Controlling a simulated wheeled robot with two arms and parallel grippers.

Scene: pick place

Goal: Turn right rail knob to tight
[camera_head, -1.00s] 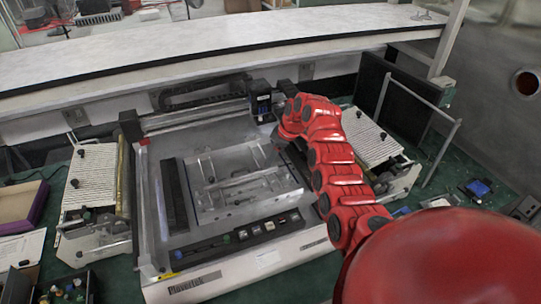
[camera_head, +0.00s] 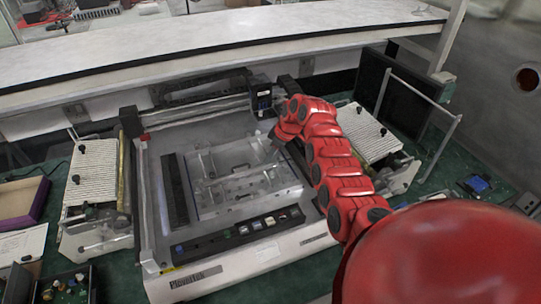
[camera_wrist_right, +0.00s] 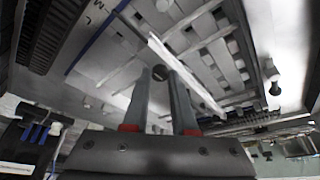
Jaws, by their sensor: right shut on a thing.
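The machine (camera_head: 215,275) with a flat bed stands on the green bench. Its bed carries a metal fixture with rails (camera_head: 235,185). My right arm comes in from the right, and its gripper (camera_head: 274,148) is low over the right side of the fixture, small and partly hidden by the wrist. In the right wrist view the two grey fingers (camera_wrist_right: 161,84) are close around a small dark round knob (camera_wrist_right: 160,72) next to a long light rail (camera_wrist_right: 185,72). The knob is mostly hidden between the fingertips, so its turn cannot be told. My left gripper is not in view.
A ribbed feeder unit (camera_head: 97,165) stands left of the machine and another (camera_head: 365,135) on the right, near my arm. A dark gantry (camera_head: 262,97) is close behind the wrist. Another dark knob (camera_wrist_right: 275,88) shows at right in the wrist view.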

